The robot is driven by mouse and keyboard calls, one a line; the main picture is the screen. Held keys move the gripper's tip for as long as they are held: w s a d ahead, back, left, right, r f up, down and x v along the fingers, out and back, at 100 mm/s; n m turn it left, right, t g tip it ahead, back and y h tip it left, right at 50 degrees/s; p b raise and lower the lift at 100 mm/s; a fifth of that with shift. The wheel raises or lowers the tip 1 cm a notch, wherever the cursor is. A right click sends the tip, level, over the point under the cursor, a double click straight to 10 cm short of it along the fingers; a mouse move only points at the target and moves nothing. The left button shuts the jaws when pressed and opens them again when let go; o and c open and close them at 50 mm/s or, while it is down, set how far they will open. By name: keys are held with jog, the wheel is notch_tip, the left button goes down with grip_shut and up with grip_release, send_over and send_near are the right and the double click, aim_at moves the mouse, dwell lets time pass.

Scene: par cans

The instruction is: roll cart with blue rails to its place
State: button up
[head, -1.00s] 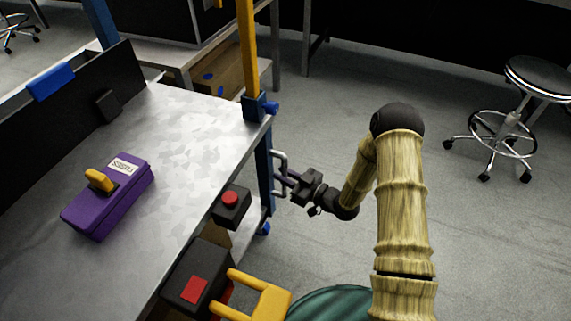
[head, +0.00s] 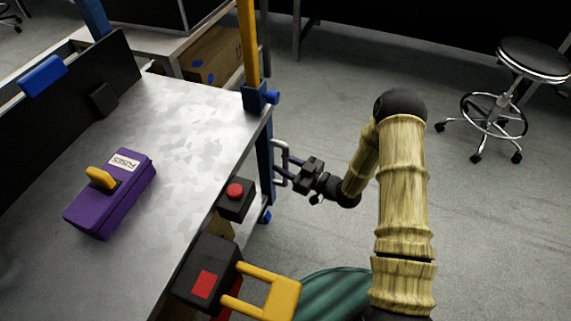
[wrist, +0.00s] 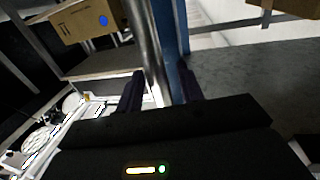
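The cart (head: 190,115) has a bare grey metal top and blue corner posts, and fills the left of the head view. A U-shaped metal handle (head: 286,149) stands out from its right side, just below the corner. My gripper (head: 284,168) is at this handle. In the wrist view the shiny handle bar (wrist: 147,40) runs between the two dark fingers (wrist: 163,88), with a blue post (wrist: 172,50) close behind it. The cart's place cannot be made out.
A purple fuse box (head: 112,195) lies on the cart top. Black boxes with red parts (head: 207,275) and a yellow bracket (head: 270,293) are at its near edge. A bench with a cardboard box (head: 212,60) stands behind. A stool (head: 533,62) is at right. Grey floor between is clear.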

jog(key=p+v, duration=0.2)
jog(key=v, duration=1.5)
jog(key=shift+s+p, duration=0.15)
jog(key=shift+p, duration=0.15)
jog(key=b+x, duration=0.2)
jog(key=x, duration=1.4)
jog(key=shift+d, duration=0.1)
